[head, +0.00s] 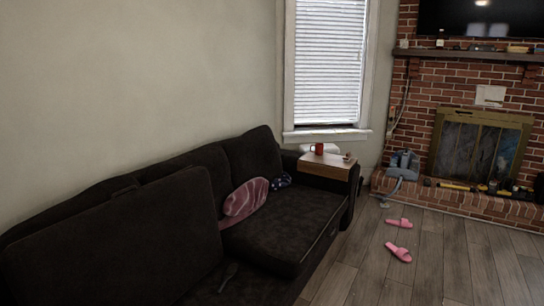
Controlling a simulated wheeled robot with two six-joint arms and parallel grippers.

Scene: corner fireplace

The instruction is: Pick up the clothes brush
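A small dark object with a slim handle (229,274), which looks like the clothes brush, lies on the near seat of the dark sofa (278,232), at the bottom of the head view. It is dim against the dark fabric, so its details are hard to make out. Neither of my grippers shows in this view.
A pink patterned cushion (245,199) and a dark blue spotted item (281,181) lie on the sofa. A wooden tray (325,168) with a red mug (319,148) sits on its far arm. Pink slippers (398,252) lie on the otherwise open wooden floor (450,265).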

